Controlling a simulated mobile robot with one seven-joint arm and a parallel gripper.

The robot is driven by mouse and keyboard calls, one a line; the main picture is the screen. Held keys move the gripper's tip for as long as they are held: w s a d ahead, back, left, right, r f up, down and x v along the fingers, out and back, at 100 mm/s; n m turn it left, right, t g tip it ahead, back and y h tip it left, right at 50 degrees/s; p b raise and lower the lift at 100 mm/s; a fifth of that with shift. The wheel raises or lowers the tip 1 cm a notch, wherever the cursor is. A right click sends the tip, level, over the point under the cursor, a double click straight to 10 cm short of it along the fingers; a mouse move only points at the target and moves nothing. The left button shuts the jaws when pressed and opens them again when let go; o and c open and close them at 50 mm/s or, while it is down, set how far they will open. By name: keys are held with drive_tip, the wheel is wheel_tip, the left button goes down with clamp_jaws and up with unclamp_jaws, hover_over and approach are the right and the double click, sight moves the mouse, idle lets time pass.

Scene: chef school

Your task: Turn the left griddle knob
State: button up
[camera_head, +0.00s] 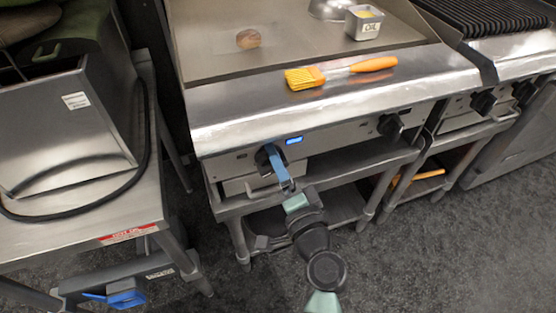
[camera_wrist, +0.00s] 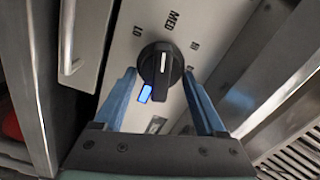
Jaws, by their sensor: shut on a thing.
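The left griddle knob (camera_head: 262,158) is black and sits on the front panel of the griddle (camera_head: 220,140). In the wrist view the knob (camera_wrist: 160,64) shows a white line pointing up in the picture, with the labels LO, MED and HI around it. My gripper (camera_head: 272,155) has blue fingers and reaches the knob from the front. In the wrist view my gripper (camera_wrist: 160,74) has one finger on each side of the knob and is shut on it. The fingers partly hide the knob in the head view.
The right griddle knob (camera_head: 390,125) is farther along the panel. An orange brush (camera_head: 340,72) and an oil container (camera_head: 364,23) lie on the griddle. A steel table with a fryer (camera_head: 70,125) stands left.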

drive_tip(key=shift+f+m, duration=0.1)
drive_tip(key=shift+m, duration=0.5)
drive_tip(key=o, duration=1)
drive_tip(key=shift+o, duration=0.2)
drive_tip(key=v, duration=1.3)
